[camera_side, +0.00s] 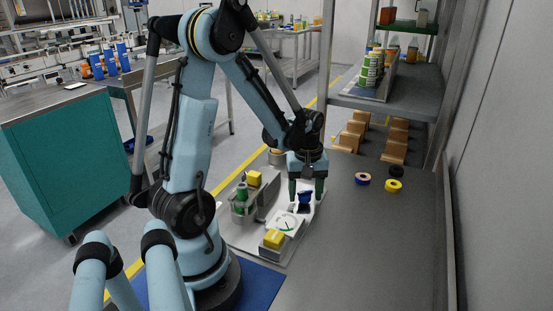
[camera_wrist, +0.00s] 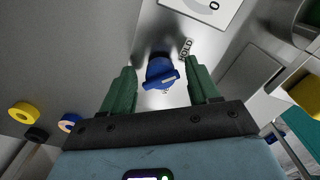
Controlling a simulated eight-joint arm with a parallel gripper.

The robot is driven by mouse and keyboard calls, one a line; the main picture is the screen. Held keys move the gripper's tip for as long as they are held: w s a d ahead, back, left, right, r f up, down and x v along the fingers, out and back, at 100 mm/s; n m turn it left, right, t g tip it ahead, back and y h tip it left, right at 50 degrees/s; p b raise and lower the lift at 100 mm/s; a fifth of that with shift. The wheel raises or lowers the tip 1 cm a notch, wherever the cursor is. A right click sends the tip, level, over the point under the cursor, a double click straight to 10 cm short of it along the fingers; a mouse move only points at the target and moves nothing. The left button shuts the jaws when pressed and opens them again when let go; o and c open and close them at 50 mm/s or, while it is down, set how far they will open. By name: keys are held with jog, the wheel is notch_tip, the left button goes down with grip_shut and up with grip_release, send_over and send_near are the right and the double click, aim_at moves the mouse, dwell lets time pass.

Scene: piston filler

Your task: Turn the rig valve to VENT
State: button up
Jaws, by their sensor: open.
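The rig valve is a blue knob with a raised bar handle; it shows in the wrist view (camera_wrist: 159,69) and in the side view (camera_side: 305,203). In the wrist view the bar lies nearly across the picture, its right end slightly higher. A label reading HOLD (camera_wrist: 186,49) is just above and right of the knob. No VENT label is readable. My gripper (camera_wrist: 162,76) is open, with one green finger on each side of the knob and a visible gap to each. In the side view my gripper (camera_side: 306,191) points down over the valve.
Tape rolls, one yellow (camera_side: 393,186), lie right of the rig. The bench at front right is clear.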

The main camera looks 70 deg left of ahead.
jog(key=c, duration=1)
jog(key=shift+c, duration=0.2)
jog(key=shift+m, duration=0.4)
jog(key=m, duration=0.8)
jog(key=shift+s+a, duration=0.1)
jog(key=m, duration=0.9)
jog(key=shift+a, duration=0.15)
